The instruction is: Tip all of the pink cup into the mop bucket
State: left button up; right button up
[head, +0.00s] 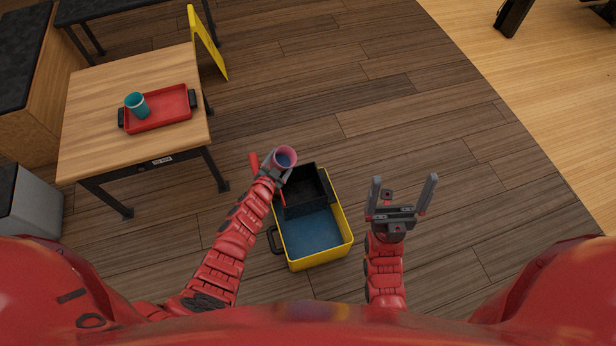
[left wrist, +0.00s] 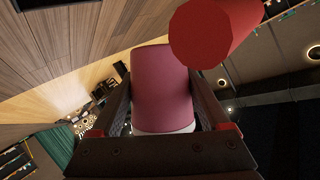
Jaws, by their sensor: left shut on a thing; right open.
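The pink cup (head: 286,155) is held in my left gripper (head: 277,167), above the far left end of the mop bucket. Its open top faces up toward the head view, with a dark blue inside. In the left wrist view the cup (left wrist: 164,88) sits between the two fingers. The mop bucket (head: 345,236) is yellow, with blue in its near part and a black wringer (head: 308,188) over its far part. My right gripper (head: 403,198) is open and empty, to the right of the bucket.
A wooden table (head: 85,100) at the left bears a red tray (head: 172,107) with a teal cup (head: 138,106). A red handle (head: 254,160) stands close to my left gripper. A yellow floor sign (head: 207,45) stands behind the table. The floor at right is clear.

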aim_at(291, 165)
pick_arm(q)
jog(key=shift+s+d+r+m+t+y+b, duration=0.25)
jog(key=shift+d+r+m+b, duration=0.15)
jog(key=shift+b, duration=0.7)
jog(key=shift+s+d+r+m+t+y+b, duration=0.25)
jog(key=shift+m+b, duration=0.25)
jog(key=shift+b, duration=0.55)
jog(key=shift+w, duration=0.1)
jog(key=shift+d+r+m+b, duration=0.1)
jog(key=shift+r+m+b, duration=0.25)
jog(key=shift+b, duration=0.55)
jog(key=shift+r+m+t+y+b, duration=0.65)
jog(key=shift+m+b, duration=0.5)
jog(key=shift+b, duration=0.25)
jog(key=shift+d+r+m+t+b, duration=0.15)
jog(key=shift+r+m+t+b, duration=0.3)
jog(key=shift+r+m+b, duration=0.35)
jog(key=shift+s+d+r+m+t+b, duration=0.35)
jog(key=shift+s+d+m+b, duration=0.25)
jog(key=shift+m, duration=0.3)
jog(key=shift+d+r+m+t+b, duration=0.15)
jog(key=shift+r+m+t+b, duration=0.1)
jog(key=shift+m+b, duration=0.3)
dwell(0.5)
